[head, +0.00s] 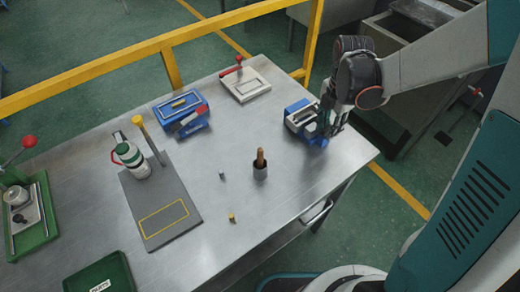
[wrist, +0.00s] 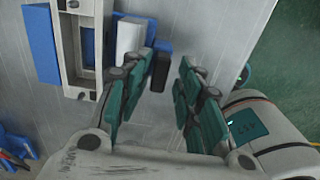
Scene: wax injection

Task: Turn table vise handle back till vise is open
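The blue table vise (head: 299,114) with pale grey jaws stands near the right edge of the metal table. In the wrist view the vise (wrist: 66,45) fills the upper left, and a gap shows between its jaws. My gripper (head: 328,128) is at the vise's right end, low over the table. In the wrist view its green-padded fingers (wrist: 168,78) are apart. A short dark bar (wrist: 161,68), seemingly the vise handle, shows between them, closer to the left finger. I cannot tell whether it touches that finger. In the head view my gripper hides the handle.
A dark cup with a brown-handled tool (head: 260,168) stands left of the vise. A blue toolbox (head: 182,112), a white plate with a red lever (head: 245,88) and a grey stand (head: 160,215) are farther off. The table edge is close on the right.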

